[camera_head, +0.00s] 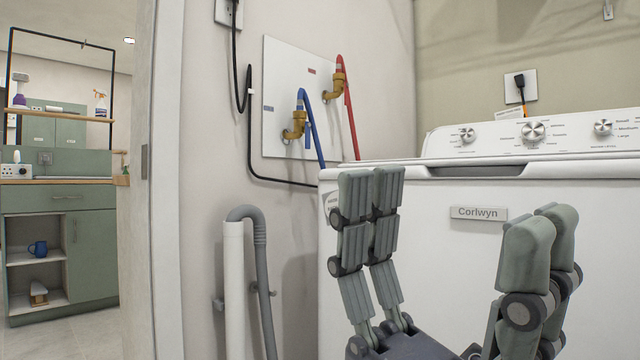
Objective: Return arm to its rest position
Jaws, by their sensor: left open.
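My left gripper (455,215) rises from the bottom right of the head view, with its grey jointed fingers pointing up. The fingers are spread wide apart and nothing is between them. It is in front of the white washing machine (440,280), whose front and "Corlwyn" badge show behind and between the fingers. Contact with the machine cannot be made out. The rest of the left arm is out of the frame. My right gripper is not in view.
A wall panel with red and blue hoses (290,80) is left of the washer. A grey drain hose (262,270) and white pipe (234,290) stand below it. A doorway at left opens onto a green cabinet (90,250) with shelves and clear floor.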

